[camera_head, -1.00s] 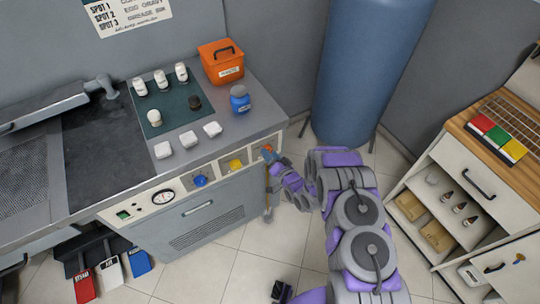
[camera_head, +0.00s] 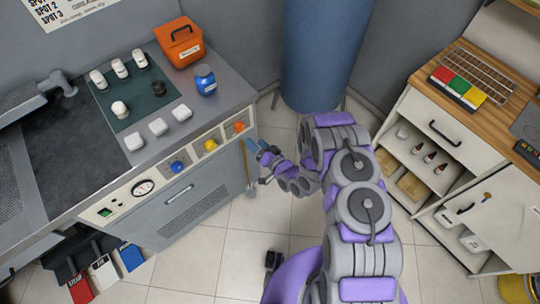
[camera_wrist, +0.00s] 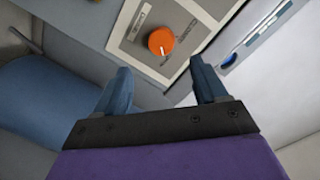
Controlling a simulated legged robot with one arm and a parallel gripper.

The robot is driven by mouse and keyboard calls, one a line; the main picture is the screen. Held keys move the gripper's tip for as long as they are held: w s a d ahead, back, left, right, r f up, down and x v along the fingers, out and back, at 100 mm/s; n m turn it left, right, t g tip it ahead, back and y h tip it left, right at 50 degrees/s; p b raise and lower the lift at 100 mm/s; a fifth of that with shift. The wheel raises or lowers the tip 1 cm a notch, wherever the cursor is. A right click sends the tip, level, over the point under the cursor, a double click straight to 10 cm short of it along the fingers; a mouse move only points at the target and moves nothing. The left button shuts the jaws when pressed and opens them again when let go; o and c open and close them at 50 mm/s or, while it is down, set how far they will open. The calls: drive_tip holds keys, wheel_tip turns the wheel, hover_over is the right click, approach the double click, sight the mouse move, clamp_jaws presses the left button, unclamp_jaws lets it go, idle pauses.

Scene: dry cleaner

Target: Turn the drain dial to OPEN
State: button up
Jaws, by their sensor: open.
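An orange dial (camera_head: 239,126) with a white pointer line sits at the right end of the machine's front panel. In the wrist view the orange dial (camera_wrist: 161,41) shows on a pale plate beyond the fingertips, with labels too small to read. A yellow dial (camera_head: 210,145) and a blue dial (camera_head: 178,167) sit left of it. I cannot read which one is marked drain. My gripper (camera_head: 256,149) is open and empty, just right of and below the orange dial. In the wrist view my gripper's blue fingers (camera_wrist: 161,72) are spread apart, not touching the dial.
A gauge (camera_head: 143,188) is further left on the panel. A blue tank (camera_head: 322,60) stands behind my arm. A wooden-topped cabinet (camera_head: 440,130) stands right.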

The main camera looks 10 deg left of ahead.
drive_tip(key=f+v, duration=0.1)
drive_tip(key=v, duration=0.7)
drive_tip(key=shift+r+p, duration=0.3)
drive_tip(key=shift+r, duration=0.2)
drive_tip(key=shift+s, duration=0.1)
